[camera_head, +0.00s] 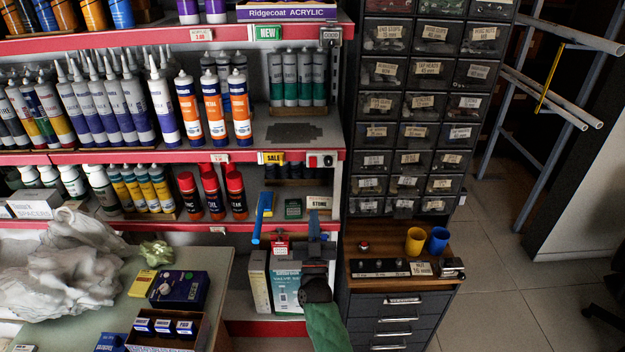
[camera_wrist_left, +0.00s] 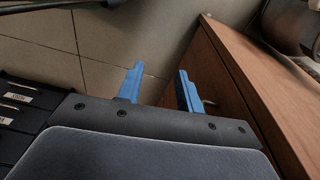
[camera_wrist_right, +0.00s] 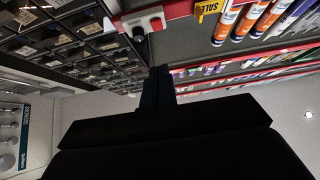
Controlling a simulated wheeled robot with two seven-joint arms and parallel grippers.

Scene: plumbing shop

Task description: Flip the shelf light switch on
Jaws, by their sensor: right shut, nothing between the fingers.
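A small white switch plate (camera_head: 322,160) with red and dark parts sits at the right end of the red middle shelf edge in the head view. It also shows in the right wrist view (camera_wrist_right: 138,24), above the fingertips. Whether its switch is on or off is too small to tell. My right gripper (camera_head: 313,216) is shut and empty, with its blue fingers pointing up, below the plate and apart from it. In the right wrist view the dark fingers (camera_wrist_right: 158,74) are together. My left gripper (camera_wrist_left: 157,82) is open and empty, seen only in the left wrist view.
A drawer cabinet (camera_head: 400,275) stands right of the shelves, with yellow (camera_head: 415,240) and blue (camera_head: 438,240) cups on its wooden top. Boxes (camera_head: 286,286) stand behind my right gripper. A table (camera_head: 222,270) is at lower left. A wooden panel (camera_wrist_left: 235,75) is close beside my left gripper.

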